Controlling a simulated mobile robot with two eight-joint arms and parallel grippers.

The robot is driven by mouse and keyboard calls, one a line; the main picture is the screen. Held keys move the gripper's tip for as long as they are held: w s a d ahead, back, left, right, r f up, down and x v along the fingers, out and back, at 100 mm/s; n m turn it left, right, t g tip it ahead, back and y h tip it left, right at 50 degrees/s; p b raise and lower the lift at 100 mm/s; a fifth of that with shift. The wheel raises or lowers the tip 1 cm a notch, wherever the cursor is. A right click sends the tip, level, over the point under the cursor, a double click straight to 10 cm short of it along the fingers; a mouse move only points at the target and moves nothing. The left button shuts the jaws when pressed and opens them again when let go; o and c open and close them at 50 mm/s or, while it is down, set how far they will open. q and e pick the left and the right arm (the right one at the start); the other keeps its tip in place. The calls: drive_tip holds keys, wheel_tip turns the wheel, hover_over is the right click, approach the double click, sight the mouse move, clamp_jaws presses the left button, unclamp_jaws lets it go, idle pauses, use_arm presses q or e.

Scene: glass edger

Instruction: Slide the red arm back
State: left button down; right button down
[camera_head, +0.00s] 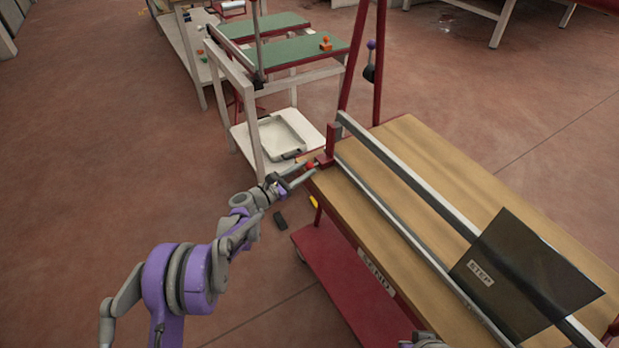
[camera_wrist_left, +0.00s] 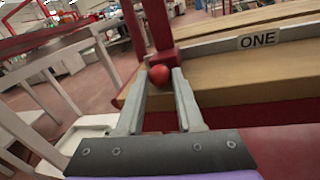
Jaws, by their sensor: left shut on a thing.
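The red arm (camera_head: 331,143) is an upright red bracket at the far left end of the long metal rail on the wooden table. A round red knob (camera_head: 310,165) sticks out from its near left side. In the left wrist view the red knob (camera_wrist_left: 159,75) sits between the fingertips, with the red upright (camera_wrist_left: 157,25) just behind it. My left gripper (camera_head: 307,171) reaches in from the left and is shut on the knob; its fingers also fill the left wrist view (camera_wrist_left: 160,80). My right gripper's fingers do not show.
The wooden table (camera_head: 425,165) carries a dark plate (camera_head: 525,270) labelled STEP, lying across the rail at the near right. A red lower shelf (camera_head: 335,275) juts out below. A white-framed stand with a tray (camera_head: 277,137) is close behind the gripper. The floor at left is open.

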use_arm(q)
drive_tip(key=shift+w+a, duration=0.4)
drive_tip(key=shift+a, duration=0.05)
drive_tip(key=c, duration=0.5)
unclamp_jaws()
drive_tip(key=shift+w, duration=0.1)
drive_tip(key=shift+c, duration=0.2)
drive_tip(key=p+v, duration=0.1)
drive_tip(key=v, duration=0.9)
drive_tip(key=shift+s+a, duration=0.2)
drive_tip(key=shift+s, duration=0.2)
